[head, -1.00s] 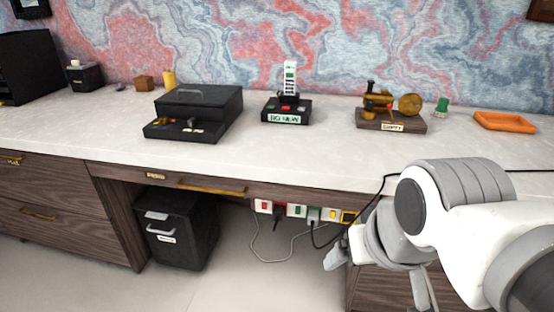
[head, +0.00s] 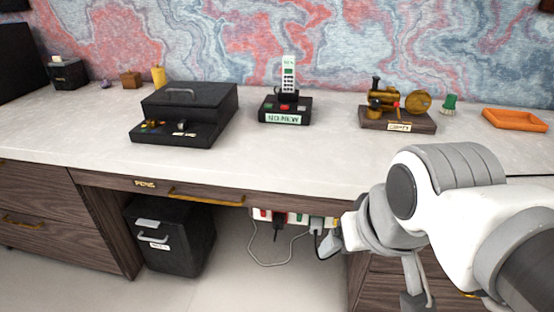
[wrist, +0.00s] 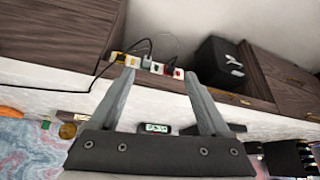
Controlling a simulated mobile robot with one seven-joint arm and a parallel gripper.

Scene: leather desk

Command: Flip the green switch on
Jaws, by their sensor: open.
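A white power strip (head: 289,217) with coloured switches is fixed under the front of the desk. A green switch (head: 298,217) shows near its middle, with a red switch (head: 263,214) to the left. The strip also shows in the wrist view (wrist: 130,61), upside down, between my fingers. Individual switches are small there, and I cannot tell whether the green one is on or off. My gripper (head: 329,246) is open and empty, at the strip's right end, partly covering that end in the head view. It also shows in the wrist view (wrist: 160,80), short of the strip.
Black plugs (head: 278,220) and hanging cables (head: 270,263) lie along the strip. A black cabinet (head: 172,235) stands under the desk at left. The desktop (head: 330,160) above holds a black box (head: 190,112), a phone (head: 289,85) and a brass model (head: 390,100).

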